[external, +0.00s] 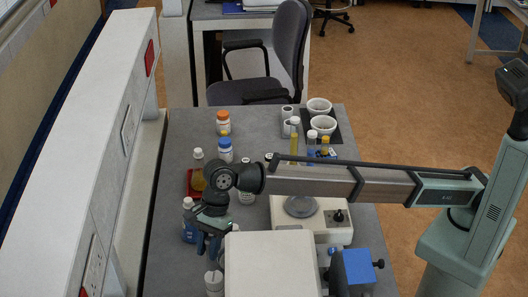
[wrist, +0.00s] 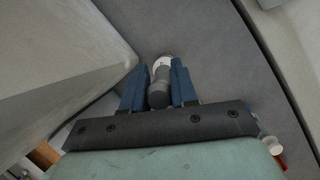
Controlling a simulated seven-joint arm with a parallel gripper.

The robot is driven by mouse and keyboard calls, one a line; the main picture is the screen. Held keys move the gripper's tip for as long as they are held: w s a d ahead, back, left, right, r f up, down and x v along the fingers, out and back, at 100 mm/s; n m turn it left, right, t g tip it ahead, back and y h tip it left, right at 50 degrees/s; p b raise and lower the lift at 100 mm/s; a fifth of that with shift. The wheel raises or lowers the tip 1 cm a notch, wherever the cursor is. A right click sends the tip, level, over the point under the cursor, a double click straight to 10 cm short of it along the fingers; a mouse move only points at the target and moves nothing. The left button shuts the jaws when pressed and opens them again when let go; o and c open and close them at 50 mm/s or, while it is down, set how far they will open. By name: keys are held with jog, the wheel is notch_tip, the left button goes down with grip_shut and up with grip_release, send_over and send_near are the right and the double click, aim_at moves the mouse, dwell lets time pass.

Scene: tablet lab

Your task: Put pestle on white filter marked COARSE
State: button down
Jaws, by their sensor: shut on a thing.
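My gripper (wrist: 158,88) has its blue fingers closed around a dark grey, rounded rod with a white far end, which looks like the pestle (wrist: 158,92). In the external view my gripper (external: 208,243) hangs at the left side of the table, beside the big white box, and the held pestle cannot be made out there. No COARSE marking can be read in either view, so I cannot tell which thing is the white filter. Small white cylinders stand by the bowls (external: 287,112) and at the front left (external: 213,283).
The big white box (external: 272,262) stands close right of my gripper, with a blue device (external: 354,270) beyond it. A balance (external: 318,221), two white bowls (external: 322,125) and several bottles (external: 223,122) stand on the grey table (external: 183,135). A white wall (external: 85,160) runs along the left.

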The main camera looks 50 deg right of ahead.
jog(key=shift+f, duration=1.65)
jog(key=shift+f, duration=0.1)
jog(key=c, duration=0.9)
grip_release()
jog(key=v, duration=1.2)
